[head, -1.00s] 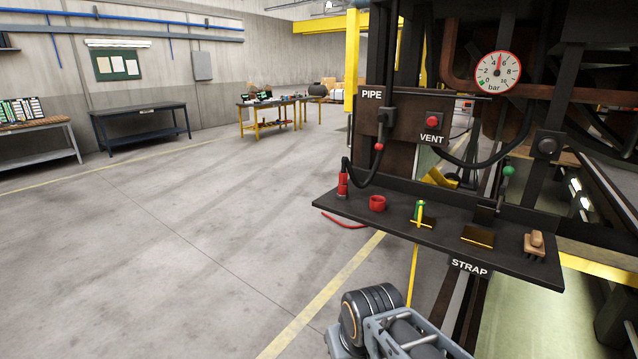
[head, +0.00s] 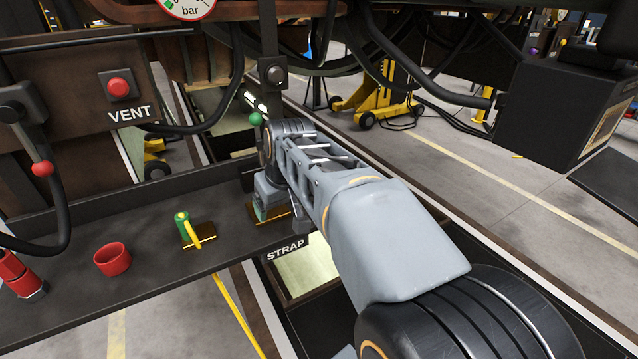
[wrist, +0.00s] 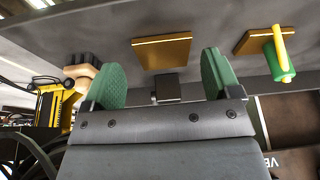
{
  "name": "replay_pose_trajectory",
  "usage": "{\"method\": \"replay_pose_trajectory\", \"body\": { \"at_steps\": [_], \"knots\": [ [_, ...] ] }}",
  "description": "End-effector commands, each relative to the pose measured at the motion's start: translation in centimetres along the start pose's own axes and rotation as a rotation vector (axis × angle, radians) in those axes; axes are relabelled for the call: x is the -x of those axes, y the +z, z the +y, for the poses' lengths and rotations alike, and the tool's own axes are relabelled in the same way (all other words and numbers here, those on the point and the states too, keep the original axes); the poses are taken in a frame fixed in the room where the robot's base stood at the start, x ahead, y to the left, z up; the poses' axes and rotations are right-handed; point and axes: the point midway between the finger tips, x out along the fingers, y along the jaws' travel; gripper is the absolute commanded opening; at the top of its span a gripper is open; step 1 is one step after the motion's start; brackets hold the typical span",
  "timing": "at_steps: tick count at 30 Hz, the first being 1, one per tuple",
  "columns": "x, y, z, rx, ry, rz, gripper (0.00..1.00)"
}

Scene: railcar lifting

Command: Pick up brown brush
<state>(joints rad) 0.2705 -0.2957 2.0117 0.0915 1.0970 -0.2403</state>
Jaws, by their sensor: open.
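The brown brush (wrist: 80,74) shows at the left of the wrist view as a light tan block on the dark shelf, partly behind my left finger. In the head view it is hidden behind my arm. My gripper (wrist: 162,80) is open, with its two green finger pads apart and nothing held between them. The brush lies outside the fingers, left of the left pad in the wrist view. I cannot tell the exact gap between them.
The dark shelf (head: 150,262) also holds a red ring (head: 112,259), a red cylinder (head: 20,275) and a green and yellow handle (head: 187,230). A gold plate (wrist: 161,52) lies beyond my fingers. A green-knobbed lever (head: 256,119) stands close to my arm.

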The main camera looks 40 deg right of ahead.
Motion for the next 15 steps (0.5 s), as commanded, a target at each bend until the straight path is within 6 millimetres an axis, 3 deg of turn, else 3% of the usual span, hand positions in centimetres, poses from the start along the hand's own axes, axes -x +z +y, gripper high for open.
{"method": "replay_pose_trajectory", "body": {
  "at_steps": [1, 6, 10, 15],
  "knots": [
    [0.6, -1.7, 2.4, -0.026, 0.009, 0.007, 0.83],
    [3.0, -5.2, 9.2, -0.064, 0.026, 0.029, 0.83],
    [4.3, -6.4, 12.7, -0.075, 0.034, 0.042, 0.83],
    [4.2, -7.0, 14.7, -0.074, 0.038, 0.049, 0.83]
  ]
}}
